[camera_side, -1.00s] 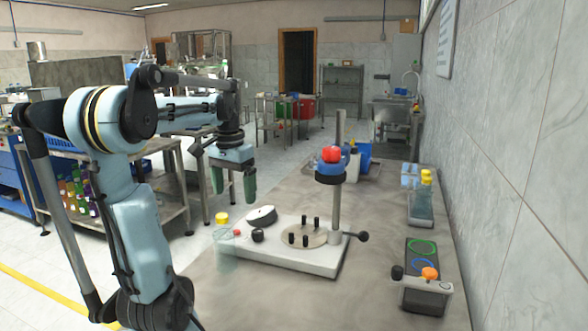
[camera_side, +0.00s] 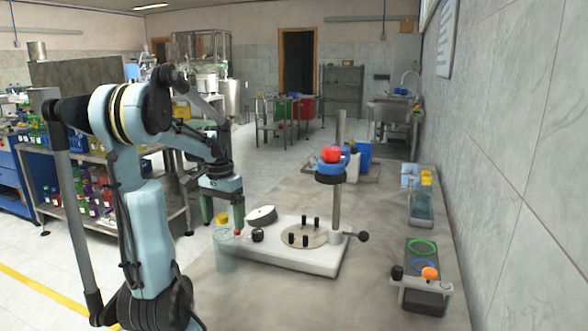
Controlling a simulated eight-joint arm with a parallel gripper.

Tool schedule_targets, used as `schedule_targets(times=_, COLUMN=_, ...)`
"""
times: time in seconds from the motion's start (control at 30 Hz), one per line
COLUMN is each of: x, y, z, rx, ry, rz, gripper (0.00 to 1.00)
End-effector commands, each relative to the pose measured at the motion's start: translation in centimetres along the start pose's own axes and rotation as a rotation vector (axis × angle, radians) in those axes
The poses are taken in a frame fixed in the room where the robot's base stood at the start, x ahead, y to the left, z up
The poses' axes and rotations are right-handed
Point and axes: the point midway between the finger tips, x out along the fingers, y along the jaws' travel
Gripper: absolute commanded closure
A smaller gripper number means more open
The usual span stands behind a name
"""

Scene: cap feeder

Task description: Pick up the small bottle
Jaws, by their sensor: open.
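A clear, see-through vessel (camera_side: 226,255), which may be the small bottle, stands at the left front edge of the grey work table. A yellow cap (camera_side: 221,218) shows just above it; I cannot tell whether it belongs to the vessel. My gripper (camera_side: 223,220) points down with its two green fingers apart and nothing visible held. In the picture its fingers flank the yellow cap, above the vessel's rim; the depth between them is unclear. A small white bottle (camera_side: 354,168) also stands farther back, partly behind the post.
A clear bin (camera_side: 420,207) with yellow pieces and a dark tray (camera_side: 425,280) lie farther right. The table between is clear.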

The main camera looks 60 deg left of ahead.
Motion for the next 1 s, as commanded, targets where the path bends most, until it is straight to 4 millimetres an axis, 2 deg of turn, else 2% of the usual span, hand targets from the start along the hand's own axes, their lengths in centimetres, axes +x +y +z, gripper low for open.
schedule_targets(times=0.3, x=3.7, y=-0.3, z=0.3, rx=0.000, ry=0.000, rz=-0.001, gripper=0.09)
schedule_targets(times=0.63, x=4.2, y=-0.2, z=0.3, rx=0.000, ry=0.000, rz=-0.001, gripper=0.09)
schedule_targets(times=1.0, x=4.2, y=-0.2, z=0.3, rx=0.000, ry=0.000, rz=0.000, gripper=0.64)
